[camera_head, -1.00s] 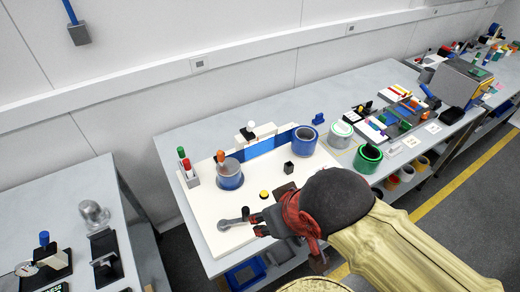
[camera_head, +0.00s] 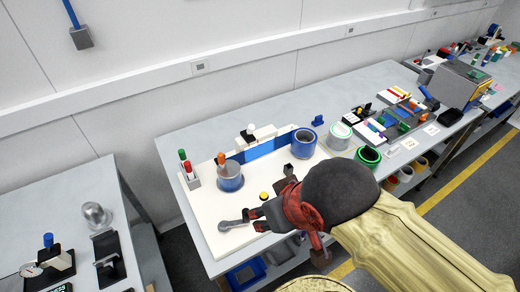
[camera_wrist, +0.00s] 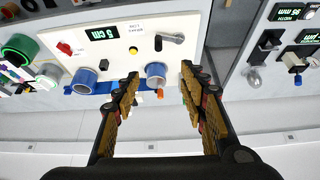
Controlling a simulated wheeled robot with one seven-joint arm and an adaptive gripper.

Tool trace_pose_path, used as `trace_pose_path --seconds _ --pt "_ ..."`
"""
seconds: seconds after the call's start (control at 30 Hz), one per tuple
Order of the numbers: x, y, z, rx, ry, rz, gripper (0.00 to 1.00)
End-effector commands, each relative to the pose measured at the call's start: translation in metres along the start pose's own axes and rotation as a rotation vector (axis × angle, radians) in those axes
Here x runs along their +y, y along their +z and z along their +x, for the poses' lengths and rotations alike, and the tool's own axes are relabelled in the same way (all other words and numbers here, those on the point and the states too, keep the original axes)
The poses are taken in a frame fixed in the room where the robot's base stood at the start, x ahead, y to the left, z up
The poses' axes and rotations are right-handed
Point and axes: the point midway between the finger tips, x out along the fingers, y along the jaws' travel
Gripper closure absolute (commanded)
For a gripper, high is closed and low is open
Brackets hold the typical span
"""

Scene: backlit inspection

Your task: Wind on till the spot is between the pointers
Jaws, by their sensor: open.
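A white winding board (camera_head: 205,205) carries a blue strip (camera_head: 262,147) stretched between a left reel (camera_head: 230,178) and a right reel (camera_head: 304,142). A grey crank (camera_head: 234,222) lies at the board's front left corner; it also shows in the wrist view (camera_wrist: 172,38). My gripper (camera_head: 258,220) is open and empty, its fingertips just right of the crank and apart from it. In the wrist view, my open fingers (camera_wrist: 160,75) stand either side of one reel (camera_wrist: 156,76), with the crank farther off. I cannot make out the spot or the pointers.
A yellow button (camera_head: 264,195) and a black block (camera_head: 288,170) sit on the board near my gripper. Pens (camera_head: 184,164) stand at its left edge. A gap separates the left bench (camera_head: 70,210).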

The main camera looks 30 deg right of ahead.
Motion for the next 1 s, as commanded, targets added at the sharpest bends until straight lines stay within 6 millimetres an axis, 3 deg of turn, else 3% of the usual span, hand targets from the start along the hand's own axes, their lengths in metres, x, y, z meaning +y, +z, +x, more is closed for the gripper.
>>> trace_pose_path --seconds 0.43,0.77,0.87,1.0 --pt "0.0 -0.02 -0.037 -0.001 0.0 0.0 0.58" --pt "0.0 -0.021 -0.04 -0.001 0.0 0.0 0.58" --pt "0.001 -0.02 -0.027 -0.005 0.001 0.0 0.58" --pt "0.008 -0.016 0.019 -0.01 0.002 0.002 0.58"
